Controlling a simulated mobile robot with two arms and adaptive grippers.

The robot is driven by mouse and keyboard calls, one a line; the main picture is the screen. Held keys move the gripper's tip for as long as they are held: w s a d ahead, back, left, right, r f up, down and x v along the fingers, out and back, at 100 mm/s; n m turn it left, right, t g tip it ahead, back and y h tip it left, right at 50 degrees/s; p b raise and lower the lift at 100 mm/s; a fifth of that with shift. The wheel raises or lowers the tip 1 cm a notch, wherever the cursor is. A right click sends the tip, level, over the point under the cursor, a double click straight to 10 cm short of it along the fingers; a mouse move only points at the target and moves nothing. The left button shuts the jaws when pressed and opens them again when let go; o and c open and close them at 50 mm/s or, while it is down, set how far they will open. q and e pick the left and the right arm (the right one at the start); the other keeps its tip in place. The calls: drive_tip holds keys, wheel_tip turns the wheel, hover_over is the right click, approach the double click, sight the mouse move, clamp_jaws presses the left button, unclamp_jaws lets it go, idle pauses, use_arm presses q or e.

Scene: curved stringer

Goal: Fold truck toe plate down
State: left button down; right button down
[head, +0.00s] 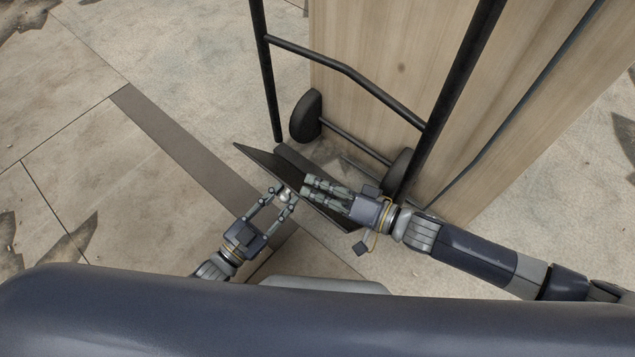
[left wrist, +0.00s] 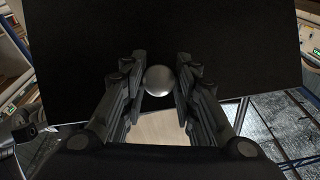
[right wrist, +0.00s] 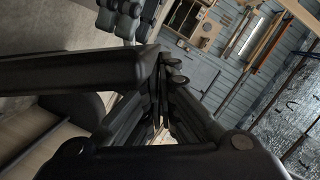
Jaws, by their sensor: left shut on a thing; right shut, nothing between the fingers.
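The toe plate (head: 262,161) is a dark flat panel at the foot of the black hand truck (head: 350,75), and it stands tilted up from the floor. In the left wrist view the plate (left wrist: 170,30) fills the upper middle. A round metal knob (left wrist: 158,80) sits on its near face. My left gripper (head: 284,196) is shut on this knob, with fingers on both sides of it. My right gripper (head: 306,184) is shut and empty, reaching across the plate from the right and hiding part of it. Its closed fingertips show in the right wrist view (right wrist: 170,72).
The truck's wheels (head: 306,115) rest on the floor behind the plate. A tall wooden panel (head: 400,60) stands right behind the truck frame. The stone-tiled floor (head: 100,180) to the left is clear, with a dark strip (head: 165,135) crossing it.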

use_arm(q)
drive_tip(key=shift+s+d+f, duration=0.15)
drive_tip(key=shift+d+f, duration=0.1)
drive_tip(key=shift+f, duration=0.3)
use_arm(e)
drive_tip(key=shift+s+a+f, duration=0.3)
drive_tip(key=shift+s, duration=0.2)
use_arm(q)
drive_tip(key=c, duration=1.3)
unclamp_jaws()
use_arm(e)
drive_tip(key=shift+f, duration=0.1)
use_arm(q)
drive_tip(key=shift+r, duration=0.2)
drive_tip(key=shift+w, duration=0.2)
